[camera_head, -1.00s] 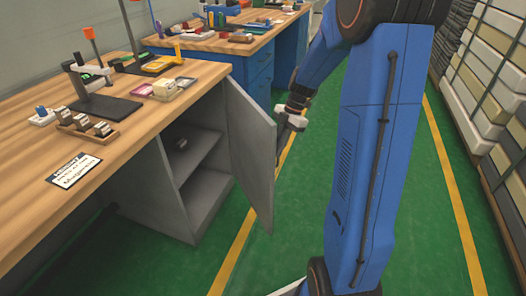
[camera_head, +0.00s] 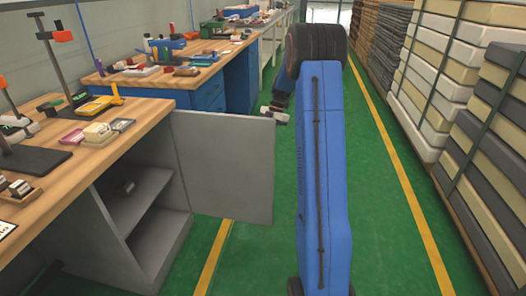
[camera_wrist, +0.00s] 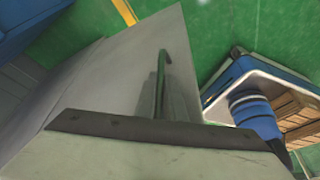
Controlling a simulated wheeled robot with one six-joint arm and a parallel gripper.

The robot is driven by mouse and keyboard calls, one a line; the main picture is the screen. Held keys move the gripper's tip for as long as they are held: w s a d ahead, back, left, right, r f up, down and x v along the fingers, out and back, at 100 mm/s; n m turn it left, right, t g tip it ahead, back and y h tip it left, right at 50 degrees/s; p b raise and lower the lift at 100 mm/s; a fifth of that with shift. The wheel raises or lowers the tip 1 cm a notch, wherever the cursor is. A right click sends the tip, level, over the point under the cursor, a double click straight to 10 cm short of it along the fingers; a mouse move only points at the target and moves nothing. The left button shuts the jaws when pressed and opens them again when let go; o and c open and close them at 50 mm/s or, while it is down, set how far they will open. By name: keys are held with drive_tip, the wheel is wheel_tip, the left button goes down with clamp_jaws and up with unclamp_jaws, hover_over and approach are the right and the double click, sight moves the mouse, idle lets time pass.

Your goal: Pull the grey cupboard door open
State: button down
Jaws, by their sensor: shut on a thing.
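The grey cupboard door (camera_head: 228,165) stands swung wide out from the cupboard (camera_head: 85,225), its inner face toward the head camera. Inside, a shelf (camera_head: 145,200) holds a small dark item. My gripper (camera_head: 275,114) is at the door's outer edge, partly hidden by the door and my arm. In the wrist view the door's outer face (camera_wrist: 110,75) fills the left and middle. Its bar handle (camera_wrist: 162,70) runs down behind the near finger of my gripper (camera_wrist: 155,130), which is shut on the handle. The exact grasp point is hidden.
A wooden worktop (camera_head: 140,108) with tools and small parts lies above the cupboard. A blue drawer bench (camera_head: 205,95) stands behind the door. Stacked mattresses (camera_head: 440,75) line the right side. Green floor (camera_head: 385,225) is clear between them and my arm.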

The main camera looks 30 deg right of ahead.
drive_tip(key=shift+n+g, duration=0.3)
drive_tip(key=shift+n, duration=0.4)
drive_tip(key=shift+w+d, duration=0.85)
drive_tip(key=shift+w, duration=0.2)
drive_tip(key=shift+w+d, duration=0.8)
drive_tip(key=shift+w, duration=0.25)
drive_tip(key=c, duration=1.8)
unclamp_jaws()
drive_tip(key=shift+c, duration=0.2)
drive_tip(key=v, duration=1.7)
drive_tip(key=shift+a+r, duration=0.15)
drive_tip(key=shift+r, duration=0.1)
drive_tip(key=shift+w, duration=0.1)
